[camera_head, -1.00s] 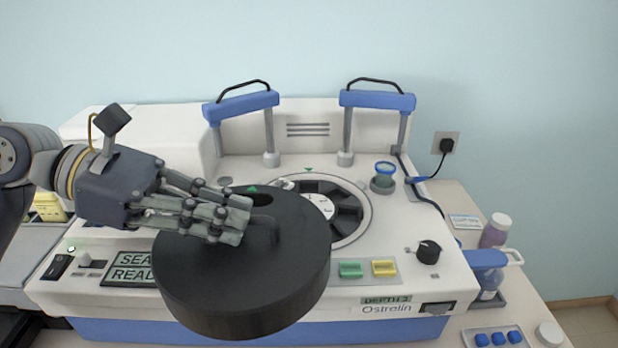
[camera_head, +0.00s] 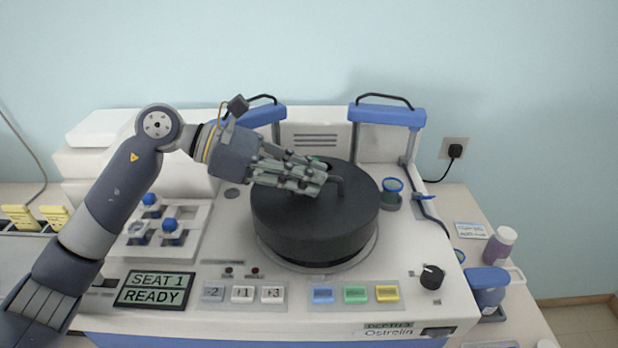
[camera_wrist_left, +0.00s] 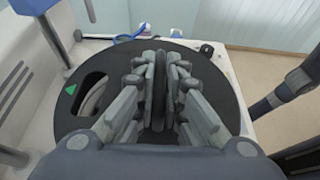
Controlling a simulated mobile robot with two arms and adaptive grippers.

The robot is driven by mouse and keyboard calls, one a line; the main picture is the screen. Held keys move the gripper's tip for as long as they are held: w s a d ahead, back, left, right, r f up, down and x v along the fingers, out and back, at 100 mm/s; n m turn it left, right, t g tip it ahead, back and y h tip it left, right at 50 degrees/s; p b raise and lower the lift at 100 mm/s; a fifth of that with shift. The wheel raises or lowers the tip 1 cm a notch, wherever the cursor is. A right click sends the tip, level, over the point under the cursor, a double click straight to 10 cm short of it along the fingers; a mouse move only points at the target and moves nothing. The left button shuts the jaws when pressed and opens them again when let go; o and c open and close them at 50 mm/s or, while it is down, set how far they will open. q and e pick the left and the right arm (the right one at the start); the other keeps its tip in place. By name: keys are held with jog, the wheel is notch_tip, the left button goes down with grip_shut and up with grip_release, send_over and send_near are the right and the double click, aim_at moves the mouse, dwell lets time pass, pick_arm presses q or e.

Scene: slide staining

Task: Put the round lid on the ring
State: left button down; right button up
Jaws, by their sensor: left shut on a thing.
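The round black lid (camera_head: 312,228) is over the ring (camera_head: 358,262) on the machine's top, at the middle right of the head view. The ring's pale rim shows below the lid's front edge. I cannot tell whether the lid rests on it or hangs slightly above. My left gripper (camera_head: 318,182) is shut on the lid's upright handle. In the left wrist view the lid (camera_wrist_left: 222,80) spreads beneath my fingers (camera_wrist_left: 160,75), with an oval opening and a green triangle at its left. The lid hides the ring's inside. My right gripper is not in view.
The white staining machine (camera_head: 225,240) has two blue-topped posts behind the lid; the right one (camera_head: 388,115) is close. A small blue-rimmed cup (camera_head: 392,190) stands right of the lid. A display (camera_head: 153,290) reads "SEAT 1 READY". Buttons and a black knob (camera_head: 431,277) line the front.

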pick_arm(q)
jog(key=shift+w+d, duration=0.25)
jog(key=shift+w, duration=0.05)
jog(key=shift+f, duration=0.1)
notch_tip(320, 180, down, 3)
jog(key=shift+r+p, duration=0.2)
jog(key=shift+p, duration=0.8)
jog(key=shift+f, duration=0.35)
jog(key=c, duration=1.7)
grip_release()
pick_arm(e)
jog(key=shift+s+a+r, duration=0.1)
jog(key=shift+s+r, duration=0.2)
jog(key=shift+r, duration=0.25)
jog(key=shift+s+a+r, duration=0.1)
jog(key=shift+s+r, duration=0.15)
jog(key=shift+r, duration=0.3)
